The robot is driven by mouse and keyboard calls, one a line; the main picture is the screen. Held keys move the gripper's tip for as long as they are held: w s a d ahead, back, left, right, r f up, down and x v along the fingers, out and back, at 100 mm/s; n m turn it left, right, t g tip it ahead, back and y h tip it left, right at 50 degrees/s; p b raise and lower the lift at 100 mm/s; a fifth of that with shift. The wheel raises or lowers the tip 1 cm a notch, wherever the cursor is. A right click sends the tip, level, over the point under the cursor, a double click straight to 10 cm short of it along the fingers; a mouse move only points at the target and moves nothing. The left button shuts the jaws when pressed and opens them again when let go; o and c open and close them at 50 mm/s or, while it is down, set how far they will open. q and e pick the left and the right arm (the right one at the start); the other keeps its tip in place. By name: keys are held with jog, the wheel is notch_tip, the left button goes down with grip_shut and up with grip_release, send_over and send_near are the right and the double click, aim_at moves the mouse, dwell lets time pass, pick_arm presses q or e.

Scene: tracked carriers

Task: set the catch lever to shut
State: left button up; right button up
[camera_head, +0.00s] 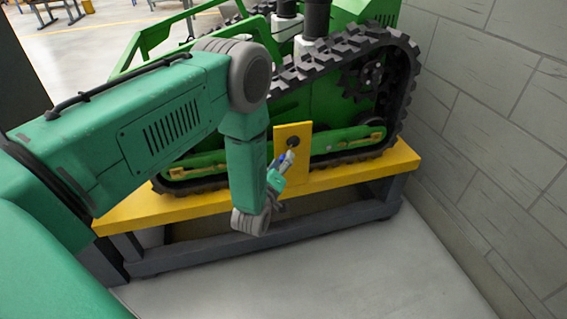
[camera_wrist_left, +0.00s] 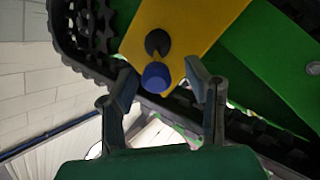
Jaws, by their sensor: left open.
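The catch lever shows a blue knob (camera_wrist_left: 156,77) in the left wrist view, with a dark round hub (camera_wrist_left: 158,42) just above it on a yellow plate (camera_wrist_left: 190,25). In the head view the yellow plate (camera_head: 305,167) stands at the side of the green tracked carrier (camera_head: 330,95), with the hub (camera_head: 293,141) on it. My left gripper (camera_head: 286,164) is at the plate, just below the hub, and partly covers the lever. In the wrist view its open fingers (camera_wrist_left: 161,73) stand on either side of the blue knob, with gaps visible. My right gripper is not in view.
The carrier stands on a yellow-topped bench (camera_head: 345,176) with a dark frame. Its black track (camera_head: 400,60) runs close around the plate. A grey block wall (camera_head: 500,120) rises at the right. Grey floor (camera_head: 330,265) in front is clear.

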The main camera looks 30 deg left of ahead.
pick_arm(q)
jog(key=shift+w+r, duration=0.1)
jog(key=shift+w, duration=0.45)
jog(key=shift+a, duration=0.1)
grip_shut()
